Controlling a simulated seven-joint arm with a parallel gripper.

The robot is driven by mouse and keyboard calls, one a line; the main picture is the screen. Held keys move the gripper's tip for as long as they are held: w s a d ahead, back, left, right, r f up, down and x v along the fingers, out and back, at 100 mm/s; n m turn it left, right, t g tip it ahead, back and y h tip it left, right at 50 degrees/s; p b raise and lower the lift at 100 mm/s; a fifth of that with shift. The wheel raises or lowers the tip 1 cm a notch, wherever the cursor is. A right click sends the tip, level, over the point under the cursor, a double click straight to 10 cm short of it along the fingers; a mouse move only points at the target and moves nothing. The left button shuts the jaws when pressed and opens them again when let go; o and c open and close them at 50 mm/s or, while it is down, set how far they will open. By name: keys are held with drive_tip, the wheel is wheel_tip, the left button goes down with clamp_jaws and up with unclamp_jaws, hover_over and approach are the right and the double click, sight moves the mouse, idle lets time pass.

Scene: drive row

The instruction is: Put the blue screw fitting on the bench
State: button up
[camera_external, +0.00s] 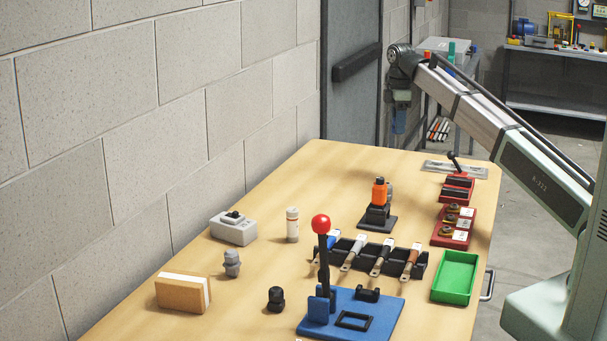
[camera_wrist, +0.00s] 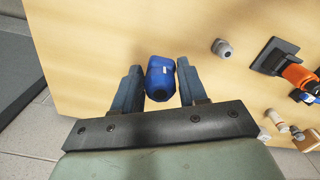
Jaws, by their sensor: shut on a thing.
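The blue screw fitting (camera_wrist: 160,78) sits between the two fingers of my gripper (camera_wrist: 160,84) in the wrist view. My gripper is shut on it, and pale wood shows behind it. In the external view my gripper (camera_external: 398,130) hangs near the far end of the wooden bench (camera_external: 330,170), higher than its top. The fitting is too small there to tell apart from the blue-grey fingers.
An orange-and-black device (camera_external: 378,198) stands mid-bench. A grey fitting (camera_wrist: 222,47) lies on the wood. Red modules (camera_external: 457,187), a green tray (camera_external: 455,278) and a blue lever base (camera_external: 370,315) occupy the right and front. The far-left wood is clear.

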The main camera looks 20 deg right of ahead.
sight(399, 181)
drive_tip(key=f, duration=0.1)
drive_tip(key=d+f, duration=0.1)
drive_tip(key=f, duration=0.2)
drive_tip(key=shift+d, duration=0.25)
drive_tip(key=shift+f, duration=5.55)
drive_tip(key=shift+f, duration=0.1)
drive_tip(key=o, duration=1.1)
drive_tip(key=shift+c, duration=0.2)
wheel_tip(399, 181, up, 12)
drive_tip(key=shift+r, duration=0.15)
